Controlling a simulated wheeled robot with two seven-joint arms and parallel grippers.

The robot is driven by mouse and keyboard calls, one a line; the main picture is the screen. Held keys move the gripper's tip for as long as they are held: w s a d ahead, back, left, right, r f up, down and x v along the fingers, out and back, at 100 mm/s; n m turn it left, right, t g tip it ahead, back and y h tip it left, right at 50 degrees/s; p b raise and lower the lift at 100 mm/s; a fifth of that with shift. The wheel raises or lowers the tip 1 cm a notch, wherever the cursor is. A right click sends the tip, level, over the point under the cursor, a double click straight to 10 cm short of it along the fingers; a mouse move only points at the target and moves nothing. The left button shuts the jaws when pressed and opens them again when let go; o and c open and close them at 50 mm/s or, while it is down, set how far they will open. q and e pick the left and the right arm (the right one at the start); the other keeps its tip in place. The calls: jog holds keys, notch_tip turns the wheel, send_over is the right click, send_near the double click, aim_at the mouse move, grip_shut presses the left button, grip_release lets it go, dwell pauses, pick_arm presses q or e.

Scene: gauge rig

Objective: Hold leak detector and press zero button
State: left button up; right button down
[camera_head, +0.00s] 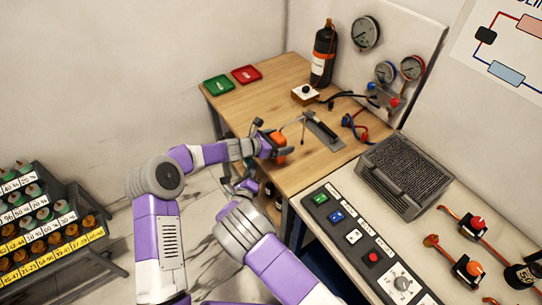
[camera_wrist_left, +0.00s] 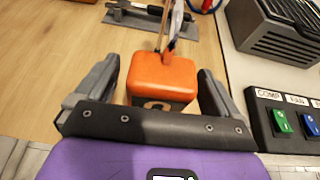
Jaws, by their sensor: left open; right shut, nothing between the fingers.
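The leak detector appears to be the orange-topped, dark-bodied device (camera_wrist_left: 163,72) with a thin upright probe; it also shows in the head view (camera_head: 279,138). My left gripper (camera_head: 272,147) is at it, over the near edge of the wooden table. In the left wrist view the open fingers (camera_wrist_left: 160,88) stand on either side of the device, with visible gaps. My right gripper (camera_head: 240,184) is shut and empty, lower and nearer, off the table's edge. A round mark shows on the device's dark near face; I cannot tell whether it is the zero button.
The wooden table (camera_head: 262,100) holds a dark stand (camera_head: 322,131), hoses, a black cylinder (camera_head: 323,55), and green and red trays (camera_head: 218,84). A button panel (camera_head: 362,246) and a grey mesh-topped box (camera_head: 405,172) are at right. A bottle rack (camera_head: 46,225) is at left.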

pick_arm(q)
jog(key=v, duration=1.2)
jog(key=shift+s+f, duration=0.1)
